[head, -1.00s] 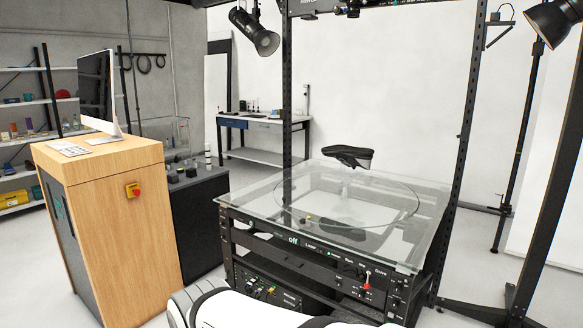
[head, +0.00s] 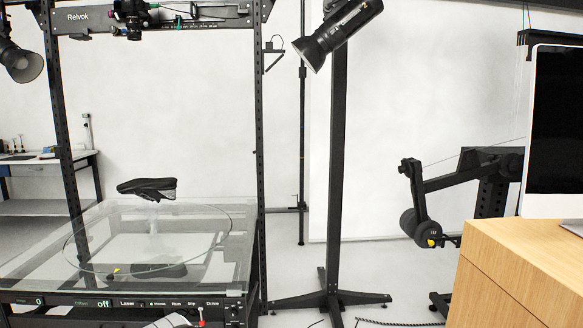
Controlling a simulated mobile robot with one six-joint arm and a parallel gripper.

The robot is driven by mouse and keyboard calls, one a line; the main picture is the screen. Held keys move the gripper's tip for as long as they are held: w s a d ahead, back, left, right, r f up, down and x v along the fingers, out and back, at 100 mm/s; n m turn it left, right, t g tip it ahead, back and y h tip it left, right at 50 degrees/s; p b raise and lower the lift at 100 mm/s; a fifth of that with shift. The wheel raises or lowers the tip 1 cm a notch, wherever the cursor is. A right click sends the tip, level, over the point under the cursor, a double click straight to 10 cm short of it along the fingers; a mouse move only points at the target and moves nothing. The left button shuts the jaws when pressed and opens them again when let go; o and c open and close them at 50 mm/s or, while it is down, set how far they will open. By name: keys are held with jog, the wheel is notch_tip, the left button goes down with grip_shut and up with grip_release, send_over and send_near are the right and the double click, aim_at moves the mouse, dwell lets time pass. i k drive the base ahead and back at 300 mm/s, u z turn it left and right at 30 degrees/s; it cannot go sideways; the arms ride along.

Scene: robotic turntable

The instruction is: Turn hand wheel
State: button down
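No hand wheel can be told for certain. A dark round part (head: 408,222) with a small yellow spot sits at the lower end of a black jointed arm (head: 455,182) at the right; it is too small to tell whether it is a wheel. The glass-topped turntable (head: 240,255) stands at the left in a black frame, with a black shoe (head: 148,188) on a clear support above its glass. My gripper is not in view; a white part of my arm shows at the bottom edge.
A wooden cabinet (head: 515,285) with a monitor (head: 555,130) stands close at the right. A black lamp (head: 338,35) hangs in front of a black stand (head: 335,200) with floor feet. A cable lies on the floor beside it. Some bare floor shows between stand and cabinet.

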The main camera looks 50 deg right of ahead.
aim_at(406, 168)
jog(key=z, duration=1.1)
jog(key=i, duration=0.5)
jog(key=z, duration=0.95)
jog(key=i, duration=1.7)
jog(key=u, duration=0.45)
